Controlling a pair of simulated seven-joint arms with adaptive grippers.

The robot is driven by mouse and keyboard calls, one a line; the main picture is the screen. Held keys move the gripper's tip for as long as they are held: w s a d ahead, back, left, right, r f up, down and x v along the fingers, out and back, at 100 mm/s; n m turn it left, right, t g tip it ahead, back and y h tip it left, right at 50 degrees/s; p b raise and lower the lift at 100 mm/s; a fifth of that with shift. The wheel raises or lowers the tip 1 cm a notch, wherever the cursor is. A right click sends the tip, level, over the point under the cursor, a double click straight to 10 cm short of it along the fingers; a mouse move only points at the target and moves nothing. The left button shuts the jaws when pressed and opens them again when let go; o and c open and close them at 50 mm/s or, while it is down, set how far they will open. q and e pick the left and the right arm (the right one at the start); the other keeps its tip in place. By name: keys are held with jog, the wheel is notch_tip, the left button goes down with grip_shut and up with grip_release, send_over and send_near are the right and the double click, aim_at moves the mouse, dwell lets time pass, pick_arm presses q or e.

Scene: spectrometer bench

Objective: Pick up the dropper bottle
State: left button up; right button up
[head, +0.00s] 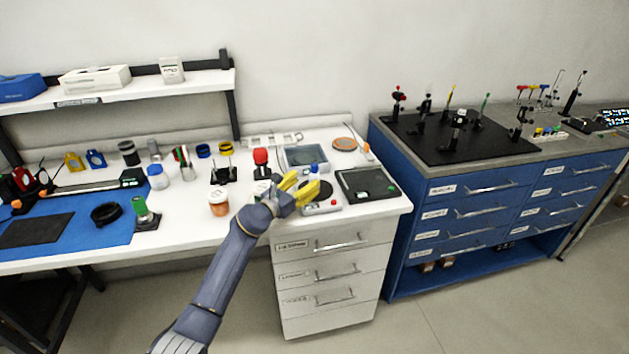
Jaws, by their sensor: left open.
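My left gripper (303,184) has yellow fingers and is open over the right part of the white bench. Its fingers reach toward a small blue-topped bottle (314,169), with no clear contact visible. Either of these could be the dropper bottle; at this size I cannot tell which. My right gripper is out of view.
A grey tray (306,155) lies behind the gripper, and a black flat device (367,184) lies to its right. An amber jar (218,203) stands left of my wrist. A dark round pad (320,193) is close beside the fingers. A shelf (150,92) overhangs the back left.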

aim_at(311, 178)
pick_arm(q)
jog(key=shift+x, duration=2.5)
jog(key=shift+s+d, duration=0.1)
jog(key=shift+d, duration=0.05)
grip_shut()
